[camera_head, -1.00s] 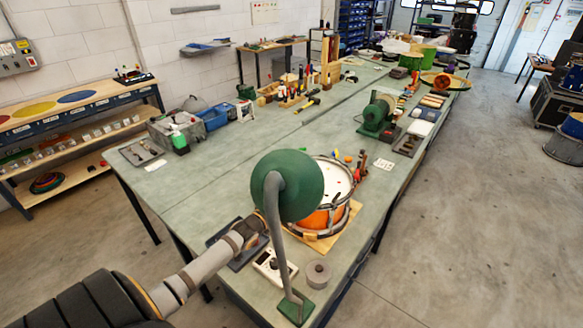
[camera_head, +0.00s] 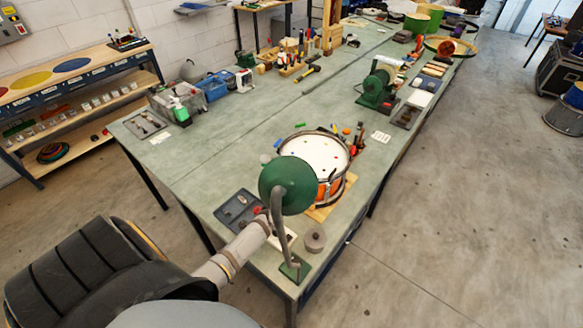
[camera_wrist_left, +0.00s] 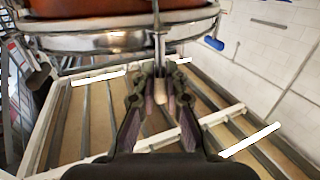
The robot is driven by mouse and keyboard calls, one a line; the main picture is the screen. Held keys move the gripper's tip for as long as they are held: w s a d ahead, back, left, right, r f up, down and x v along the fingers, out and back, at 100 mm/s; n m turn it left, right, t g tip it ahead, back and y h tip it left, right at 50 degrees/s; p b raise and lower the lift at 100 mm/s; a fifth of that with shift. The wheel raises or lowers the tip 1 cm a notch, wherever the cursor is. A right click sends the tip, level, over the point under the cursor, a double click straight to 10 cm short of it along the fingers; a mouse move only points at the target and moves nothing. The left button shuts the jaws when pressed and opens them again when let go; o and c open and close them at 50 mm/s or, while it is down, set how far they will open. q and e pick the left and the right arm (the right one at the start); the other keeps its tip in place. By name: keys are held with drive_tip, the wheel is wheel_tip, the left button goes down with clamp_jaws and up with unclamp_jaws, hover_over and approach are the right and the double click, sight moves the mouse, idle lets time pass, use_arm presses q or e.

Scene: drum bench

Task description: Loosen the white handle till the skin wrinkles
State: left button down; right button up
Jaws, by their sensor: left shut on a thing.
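The drum (camera_head: 325,152) stands on a wooden board (camera_head: 318,213) near the front of the bench, with a pale skin, small red marks and an orange shell. No wrinkles can be made out at this size. In the left wrist view the metal hoop (camera_wrist_left: 90,41) is above my left gripper (camera_wrist_left: 159,88). A thin rod runs down from the drum to a pale handle (camera_wrist_left: 160,99) between my fingers, and the gripper is shut on it. A blue handle (camera_wrist_left: 214,43) is to its right. In the head view the green lamp hides my left gripper. My right gripper is not seen.
The green lamp (camera_head: 287,184) stands in front of the drum. A grey round tin (camera_head: 315,240) is beside its foot. A dark tray (camera_head: 238,209) lies left of the lamp. Tools (camera_head: 356,135) lie right of the drum. The bench left of the drum is mostly clear.

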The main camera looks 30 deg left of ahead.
use_arm(q)
drive_tip(key=c, duration=1.4)
unclamp_jaws()
drive_tip(key=shift+s, duration=0.1)
drive_tip(key=v, duration=1.2)
